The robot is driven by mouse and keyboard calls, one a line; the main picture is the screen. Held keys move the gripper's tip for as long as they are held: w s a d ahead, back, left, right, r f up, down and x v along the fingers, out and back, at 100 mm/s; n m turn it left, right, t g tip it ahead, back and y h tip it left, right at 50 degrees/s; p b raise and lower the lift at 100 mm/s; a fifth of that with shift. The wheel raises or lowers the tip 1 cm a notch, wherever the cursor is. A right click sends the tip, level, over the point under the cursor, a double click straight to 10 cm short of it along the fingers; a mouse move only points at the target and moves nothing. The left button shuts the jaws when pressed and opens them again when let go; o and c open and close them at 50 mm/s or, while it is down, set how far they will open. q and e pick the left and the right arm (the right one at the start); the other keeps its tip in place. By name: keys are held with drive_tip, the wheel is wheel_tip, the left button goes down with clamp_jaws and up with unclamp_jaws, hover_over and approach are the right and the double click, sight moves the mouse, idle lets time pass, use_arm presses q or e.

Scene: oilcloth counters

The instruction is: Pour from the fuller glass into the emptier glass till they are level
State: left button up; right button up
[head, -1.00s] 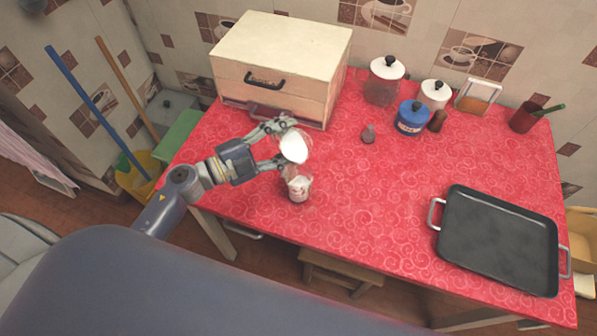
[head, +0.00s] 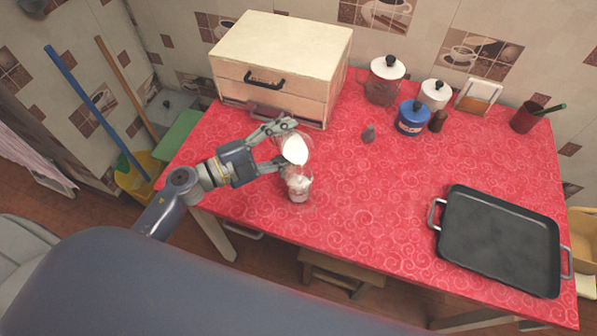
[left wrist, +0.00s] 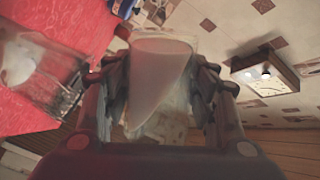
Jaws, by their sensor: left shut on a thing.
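My left gripper (head: 284,146) is shut on a clear glass of white liquid (head: 294,150), held tilted above the red counter. The held glass also shows between the fingers in the left wrist view (left wrist: 160,75), with the liquid slanting toward its rim. A second clear glass (head: 299,188) stands upright on the counter just below the held one and has some white in it. It also shows at the left of the left wrist view (left wrist: 38,75). I cannot make out its exact level. My right gripper is not in view.
A cream drawer box (head: 280,65) stands behind the gripper. Lidded jars (head: 411,118) and a small shaker (head: 369,133) are at the back. A black tray (head: 500,240) lies at the right. The counter's middle (head: 380,190) is clear.

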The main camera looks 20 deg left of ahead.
use_arm(q)
drive_tip(key=r+p, duration=0.1)
drive_tip(key=p, duration=0.1)
drive_tip(key=shift+w+r+n+p, duration=0.1)
drive_tip(key=shift+r+n+p, duration=0.05)
drive_tip(key=shift+n+p, duration=0.2)
drive_tip(key=shift+f+n+p, duration=0.35)
drive_tip(key=shift+n+p, duration=0.5)
drive_tip(key=shift+n, duration=0.1)
drive_tip(key=shift+f+n+p, duration=0.15)
drive_tip(key=shift+n+p, duration=0.25)
drive_tip(key=shift+n, duration=0.1)
drive_tip(key=shift+f, duration=0.25)
drive_tip(key=shift+r+n, duration=0.15)
drive_tip(key=shift+n, duration=0.25)
drive_tip(key=shift+w+a+n+p, duration=0.15)
drive_tip(key=shift+n+p, duration=0.15)
drive_tip(key=shift+p, duration=0.3)
drive_tip(key=shift+w+a+f+n, duration=0.6)
drive_tip(key=shift+a+f+n, duration=0.15)
drive_tip(key=shift+n, duration=0.45)
drive_tip(key=shift+d, duration=0.1)
